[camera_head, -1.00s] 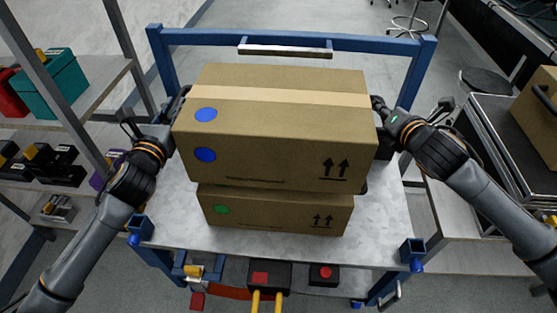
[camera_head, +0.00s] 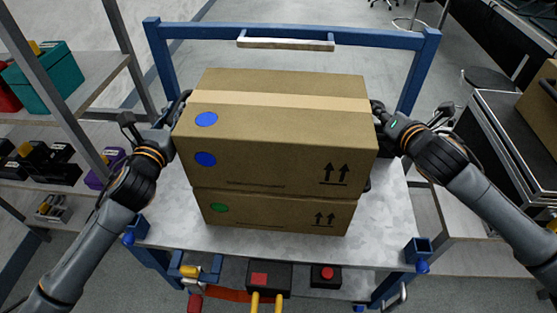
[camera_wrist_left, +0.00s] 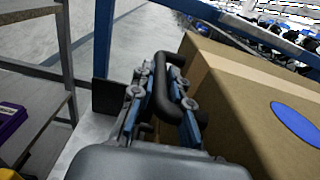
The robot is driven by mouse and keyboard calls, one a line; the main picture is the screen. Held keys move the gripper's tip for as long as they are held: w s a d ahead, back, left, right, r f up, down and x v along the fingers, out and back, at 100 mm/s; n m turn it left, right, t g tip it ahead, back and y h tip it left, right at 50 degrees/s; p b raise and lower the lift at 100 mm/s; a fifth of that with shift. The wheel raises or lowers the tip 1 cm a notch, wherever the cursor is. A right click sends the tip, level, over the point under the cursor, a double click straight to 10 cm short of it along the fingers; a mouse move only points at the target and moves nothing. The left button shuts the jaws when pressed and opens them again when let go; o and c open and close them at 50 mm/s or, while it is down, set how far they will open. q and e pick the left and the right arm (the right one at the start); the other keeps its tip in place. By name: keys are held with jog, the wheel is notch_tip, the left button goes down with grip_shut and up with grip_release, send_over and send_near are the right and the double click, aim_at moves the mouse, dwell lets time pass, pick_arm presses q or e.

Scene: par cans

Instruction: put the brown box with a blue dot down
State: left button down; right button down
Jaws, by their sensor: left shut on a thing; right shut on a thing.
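The brown box with a blue dot (camera_head: 270,158) is in the middle of the head view, with blue dots on its top and front. It sits on or just over a second brown box with a green dot (camera_head: 275,213); I cannot tell whether they touch. That lower box stands on the grey cart top (camera_head: 385,225). My left gripper (camera_head: 178,108) is at the upper box's left side, and my right gripper (camera_head: 380,112) is at its right side. Both are shut at the box's sides, fingertips partly hidden. The left wrist view shows the box (camera_wrist_left: 235,100) and a dark handle-like bar (camera_wrist_left: 165,85).
The cart has a blue frame (camera_head: 200,33) with a push handle behind the boxes. A shelf (camera_head: 90,90) with a teal case (camera_head: 48,78) stands at the left. Silver-edged cases (camera_head: 510,135) and another brown box (camera_head: 543,105) are at the right.

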pick_arm(q)
jog(key=shift+a+f+b, duration=0.1)
jog(key=shift+f+b, duration=0.55)
jog(key=shift+f, duration=0.05)
pick_arm(e)
jog(key=shift+d+f, duration=0.1)
jog(key=shift+f, duration=0.6)
pick_arm(q)
jog(key=c, duration=1.3)
grip_release()
pick_arm(e)
jog(key=c, duration=1.3)
grip_release()
jog(key=shift+s, duration=0.1)
pick_arm(q)
jog(key=s+a, duration=0.1)
jog(key=s, duration=1.1)
pick_arm(e)
jog(key=v, duration=1.2)
jog(key=shift+f, duration=0.1)
